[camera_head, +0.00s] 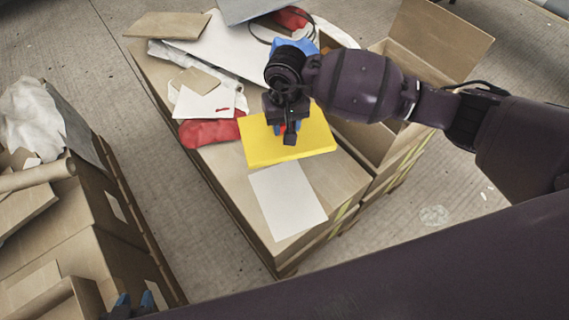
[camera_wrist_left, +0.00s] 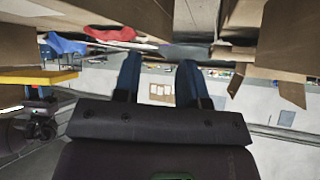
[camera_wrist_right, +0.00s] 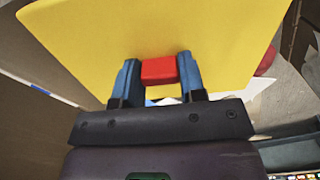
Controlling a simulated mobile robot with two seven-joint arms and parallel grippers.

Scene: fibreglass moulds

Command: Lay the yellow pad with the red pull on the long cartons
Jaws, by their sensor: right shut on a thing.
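The yellow pad (camera_head: 262,148) is under my right gripper (camera_head: 288,127) in the head view. In the right wrist view the blue fingers are shut on the red pull (camera_wrist_right: 159,71), with the yellow pad (camera_wrist_right: 110,40) spread out behind it. The pad also shows edge-on in the left wrist view (camera_wrist_left: 38,77). It is over the middle brown cartons (camera_head: 222,190); I cannot tell surely whether it touches them. My left gripper (camera_head: 136,304) is empty and open at the bottom left, beside the left cartons (camera_head: 85,255); its blue fingers stand apart in the left wrist view (camera_wrist_left: 158,80).
A white sheet (camera_head: 287,200) lies on the carton top in front of the pad. Red cloth (camera_head: 208,132), paper and boards clutter the top behind. An open carton (camera_head: 370,140) stands at the right. Cardboard tubes (camera_head: 40,174) lie on the left stack. Bare floor separates the stacks.

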